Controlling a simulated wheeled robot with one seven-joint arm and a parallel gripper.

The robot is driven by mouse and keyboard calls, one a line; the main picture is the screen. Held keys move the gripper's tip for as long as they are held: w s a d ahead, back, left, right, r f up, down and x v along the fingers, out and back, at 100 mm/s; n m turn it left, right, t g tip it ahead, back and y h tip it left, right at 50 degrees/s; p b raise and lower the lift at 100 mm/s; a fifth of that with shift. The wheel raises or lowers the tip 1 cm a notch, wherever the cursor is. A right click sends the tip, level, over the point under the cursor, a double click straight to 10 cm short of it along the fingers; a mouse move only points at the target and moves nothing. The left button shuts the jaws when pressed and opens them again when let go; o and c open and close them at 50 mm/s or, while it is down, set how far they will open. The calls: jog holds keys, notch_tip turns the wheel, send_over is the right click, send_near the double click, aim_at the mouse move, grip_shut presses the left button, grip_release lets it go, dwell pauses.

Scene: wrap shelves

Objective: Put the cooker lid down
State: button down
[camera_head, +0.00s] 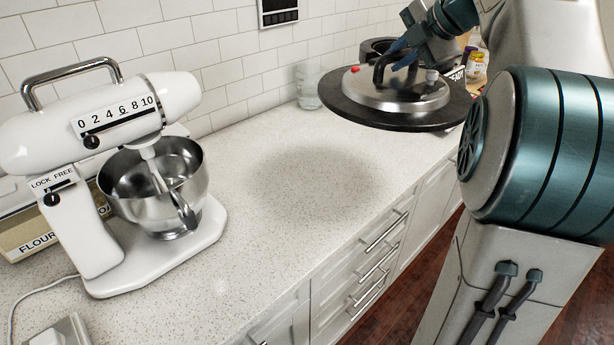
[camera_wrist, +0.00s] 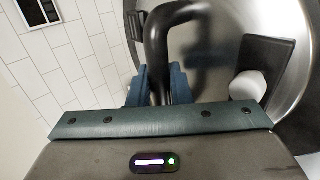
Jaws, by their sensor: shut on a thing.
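The cooker lid (camera_head: 380,92) is a round steel lid with a wide dark rim, a black handle and a small red piece on top. It shows at the upper right of the head view, with its rim raised over the counter. My gripper (camera_head: 402,55) is shut on the lid's black handle. In the wrist view the fingers of my gripper (camera_wrist: 158,88) close on the curved black handle of the lid (camera_wrist: 215,60). What lies directly under the lid is mostly hidden.
A white stand mixer (camera_head: 110,150) with a steel bowl stands at the left, in front of a flour box (camera_head: 35,235). A glass jar (camera_head: 308,85) stands by the tiled wall. Bottles (camera_head: 480,62) show behind the lid. The middle of the speckled counter (camera_head: 300,190) is clear.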

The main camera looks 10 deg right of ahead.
jog(key=w+a+f+n+b, duration=0.1)
jog(key=w+a+f+b, duration=0.1)
jog(key=w+f+b, duration=0.5)
jog(key=w+a+f+b, duration=0.1)
jog(key=w+a+f, duration=0.1)
jog(key=w+f, duration=0.65)
jog(key=s+a+f+b, duration=0.5)
jog(key=a+f, duration=0.2)
jog(key=f, duration=0.1)
jog(key=shift+s+a+f+g+y, duration=0.2)
jog(key=shift+s+a+g+y, duration=0.1)
jog(key=shift+s+a+y, duration=0.1)
jog(key=shift+f+b, duration=0.6)
jog(key=shift+b, duration=0.45)
jog(key=c, duration=1.3)
grip_release()
jog(key=shift+f, duration=0.15)
